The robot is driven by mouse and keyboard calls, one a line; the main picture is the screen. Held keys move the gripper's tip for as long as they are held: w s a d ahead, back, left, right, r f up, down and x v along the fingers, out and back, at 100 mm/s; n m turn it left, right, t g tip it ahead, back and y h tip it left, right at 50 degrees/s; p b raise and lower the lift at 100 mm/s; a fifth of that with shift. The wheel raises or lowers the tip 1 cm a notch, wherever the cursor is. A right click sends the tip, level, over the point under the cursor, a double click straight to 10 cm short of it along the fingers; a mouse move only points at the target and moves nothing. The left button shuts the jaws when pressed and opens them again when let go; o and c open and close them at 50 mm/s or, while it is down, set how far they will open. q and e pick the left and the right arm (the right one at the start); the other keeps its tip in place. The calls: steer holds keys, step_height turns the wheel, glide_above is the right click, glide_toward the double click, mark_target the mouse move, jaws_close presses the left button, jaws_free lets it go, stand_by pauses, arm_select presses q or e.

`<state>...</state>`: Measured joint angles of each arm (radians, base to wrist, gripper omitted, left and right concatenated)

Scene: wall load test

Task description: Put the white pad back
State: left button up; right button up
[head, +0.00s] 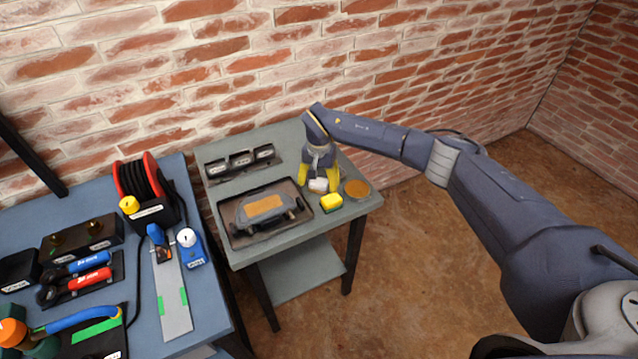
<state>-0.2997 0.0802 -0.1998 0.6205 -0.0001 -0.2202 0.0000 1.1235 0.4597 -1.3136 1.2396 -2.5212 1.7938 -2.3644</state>
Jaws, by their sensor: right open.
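The white pad (318,185) is a small pale block on the grey side table, near its right end. My right gripper (318,181) points down over it from behind, its yellow fingers open on either side of the pad. I cannot tell whether the fingers touch the pad. A row of dark labelled holders (239,163) stands at the back left of this table; the label text is too small to read. My left gripper is not in view.
A yellow block (331,202) and a round dish with brown contents (356,188) sit close to the right gripper. A dark tray (234,236) holds a grey device with an orange panel. The blue bench (206,309) at left carries a red reel (137,177) and tools.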

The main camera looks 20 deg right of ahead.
mark_target(319, 181)
step_height(319, 181, up, 12)
stand_by(0.5)
steer(key=shift+f, duration=0.1)
steer(key=shift+f, duration=0.1)
